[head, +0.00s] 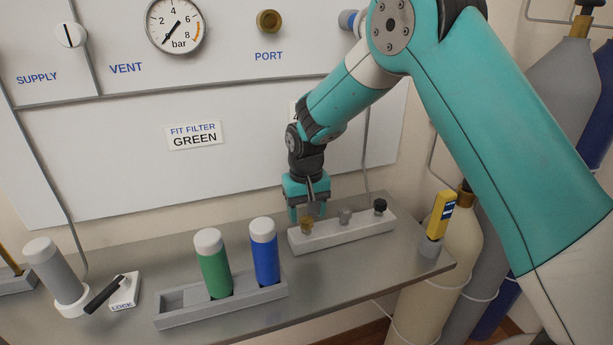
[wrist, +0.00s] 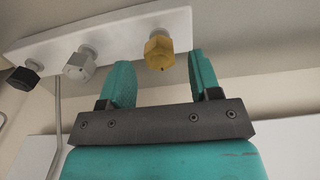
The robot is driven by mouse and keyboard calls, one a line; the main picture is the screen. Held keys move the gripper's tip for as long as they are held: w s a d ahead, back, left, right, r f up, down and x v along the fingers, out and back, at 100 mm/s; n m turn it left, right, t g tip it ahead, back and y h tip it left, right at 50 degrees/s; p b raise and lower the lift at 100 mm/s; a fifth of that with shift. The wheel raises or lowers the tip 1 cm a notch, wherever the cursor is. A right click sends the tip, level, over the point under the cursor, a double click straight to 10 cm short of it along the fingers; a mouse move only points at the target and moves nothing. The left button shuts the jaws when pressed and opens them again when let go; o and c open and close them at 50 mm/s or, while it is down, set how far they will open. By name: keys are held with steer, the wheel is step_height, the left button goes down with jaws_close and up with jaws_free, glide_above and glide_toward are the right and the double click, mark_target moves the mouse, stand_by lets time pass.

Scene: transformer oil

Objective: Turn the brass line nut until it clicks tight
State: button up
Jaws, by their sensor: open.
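The brass nut (head: 306,226) is at the left end of a pale rack (head: 350,237) on the bench. In the wrist view the brass nut (wrist: 158,51) is a hexagon on the rack's face. My gripper (head: 308,212) points down over this end of the rack. In the wrist view my gripper (wrist: 160,64) is open, with one finger on each side of the brass nut and gaps showing. I cannot tell how deep the nut sits between the fingers. A grey nut (wrist: 80,63) and a black nut (wrist: 24,76) share the rack.
A tray (head: 222,308) with a green filter (head: 214,265) and a blue filter (head: 264,253) stands left of the rack. A brass PORT fitting (head: 269,21) is on the wall panel. A yellow device (head: 441,215) stands at the bench's right end. A LOCK lever (head: 112,293) is far left.

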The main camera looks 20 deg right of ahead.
mark_target(306, 219)
step_height(306, 219, up, 16)
steer(key=b, duration=0.2)
steer(key=shift+f, duration=0.25)
steer(key=s+a+n+y, duration=0.2)
steer(key=s+n, duration=0.1)
steer(key=s, duration=1.2)
steer(key=s+a+n+y, duration=0.2)
steer(key=s+n, duration=0.2)
steer(key=s, duration=1.2)
steer(key=shift+s+a+f, duration=0.15)
steer(key=shift+a+f, duration=0.15)
steer(key=shift+f, duration=0.05)
steer(key=shift+d, duration=0.1)
